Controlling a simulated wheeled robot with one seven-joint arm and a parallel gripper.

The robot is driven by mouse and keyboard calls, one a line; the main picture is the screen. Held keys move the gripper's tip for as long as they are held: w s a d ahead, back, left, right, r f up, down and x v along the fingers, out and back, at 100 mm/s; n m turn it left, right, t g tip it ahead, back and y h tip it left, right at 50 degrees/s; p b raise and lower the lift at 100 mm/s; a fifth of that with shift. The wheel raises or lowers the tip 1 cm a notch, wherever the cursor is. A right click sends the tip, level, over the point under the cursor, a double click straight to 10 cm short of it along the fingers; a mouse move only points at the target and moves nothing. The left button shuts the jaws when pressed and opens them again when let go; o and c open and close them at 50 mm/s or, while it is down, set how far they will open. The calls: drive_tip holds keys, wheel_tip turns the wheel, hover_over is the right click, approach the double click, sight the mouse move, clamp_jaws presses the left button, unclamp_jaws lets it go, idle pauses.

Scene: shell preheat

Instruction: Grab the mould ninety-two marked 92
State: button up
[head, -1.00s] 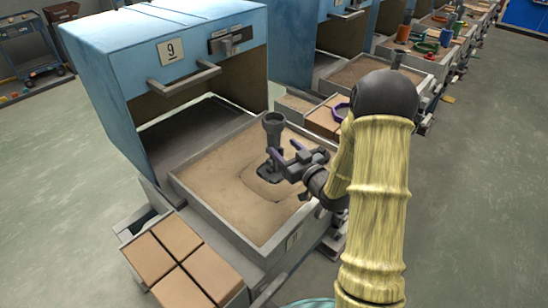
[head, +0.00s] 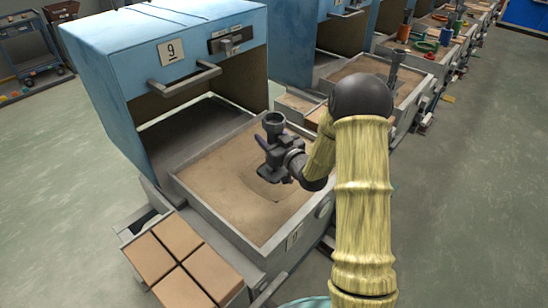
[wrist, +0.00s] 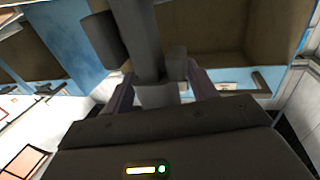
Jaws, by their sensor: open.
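A dark grey piece (head: 274,121) with a cup-shaped top on an upright stem stands over the sand bed (head: 215,175) of the front station. No 92 is readable on it, so I cannot tell if it is the mould. My gripper (head: 270,145) is open at its stem, with purple fingers. In the wrist view the grey stem (wrist: 148,45) rises between the two fingers of my gripper (wrist: 163,92). My gripper hides most of the piece's lower part. I cannot tell whether the fingers touch the stem.
A blue hood (head: 185,60) marked 9, with a handle, stands open behind the sand bed. A tray of brown blocks (head: 180,238) is at the front left. More stations run to the back right, with small coloured things (head: 425,45).

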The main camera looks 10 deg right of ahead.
idle(0.5)
clamp_jaws()
